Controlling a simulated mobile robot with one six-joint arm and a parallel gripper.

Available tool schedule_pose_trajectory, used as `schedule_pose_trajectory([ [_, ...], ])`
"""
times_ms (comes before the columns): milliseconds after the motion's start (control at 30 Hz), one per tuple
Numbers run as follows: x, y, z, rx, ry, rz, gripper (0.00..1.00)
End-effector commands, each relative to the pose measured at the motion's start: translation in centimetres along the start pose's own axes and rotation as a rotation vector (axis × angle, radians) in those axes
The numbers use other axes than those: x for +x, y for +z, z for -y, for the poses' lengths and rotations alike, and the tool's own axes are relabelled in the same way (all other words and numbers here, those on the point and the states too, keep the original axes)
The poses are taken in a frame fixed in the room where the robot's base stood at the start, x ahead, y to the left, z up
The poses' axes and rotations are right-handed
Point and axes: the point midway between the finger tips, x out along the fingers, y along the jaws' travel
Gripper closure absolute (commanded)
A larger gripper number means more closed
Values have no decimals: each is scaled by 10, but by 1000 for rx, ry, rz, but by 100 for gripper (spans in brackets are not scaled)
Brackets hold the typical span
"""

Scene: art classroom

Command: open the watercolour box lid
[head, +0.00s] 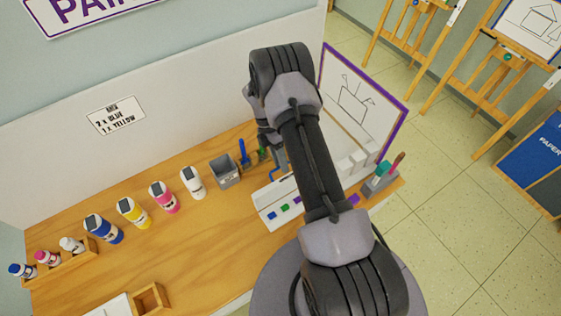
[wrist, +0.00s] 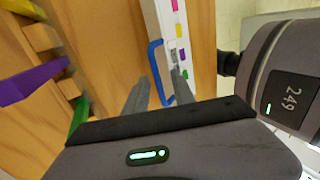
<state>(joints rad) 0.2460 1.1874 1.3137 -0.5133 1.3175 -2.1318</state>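The watercolour box (head: 268,204) is a long white box on the wooden table, with coloured squares along its front. My arm hides its middle. It also shows in the wrist view as a white strip with coloured squares (wrist: 167,28). A blue looped handle (wrist: 154,62) stands out from its side. The handle's bar runs between the two fingers of my gripper (wrist: 161,80). The fingers are apart, with gaps beside the bar, so my gripper looks open. The lid looks down, though much of it is hidden. My arm mostly hides the gripper in the head view.
A grey cup (head: 225,171) and a blue brush (head: 244,153) stand left of the box. Several paint bottles line the table (head: 200,245). A purple-framed drawing board (head: 362,100) stands behind, and a brush holder (head: 380,182) is at the right.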

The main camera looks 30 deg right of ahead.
Motion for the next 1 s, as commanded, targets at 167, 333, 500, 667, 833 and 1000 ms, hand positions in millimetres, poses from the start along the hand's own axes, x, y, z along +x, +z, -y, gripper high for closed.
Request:
schedule_pose_trajectory([
  [167, 0, 0, 0, 0, 0, 0, 69],
  [333, -20, 0, 0, 0, 3, 1, 69],
  [500, -64, 0, 0, 1, 4, 1, 69],
  [667, -107, 0, 0, 0, 4, 1, 69],
  [833, -147, 0, 0, 1, 3, 1, 69],
  [1000, -169, 0, 0, 0, 0, 1, 69],
])
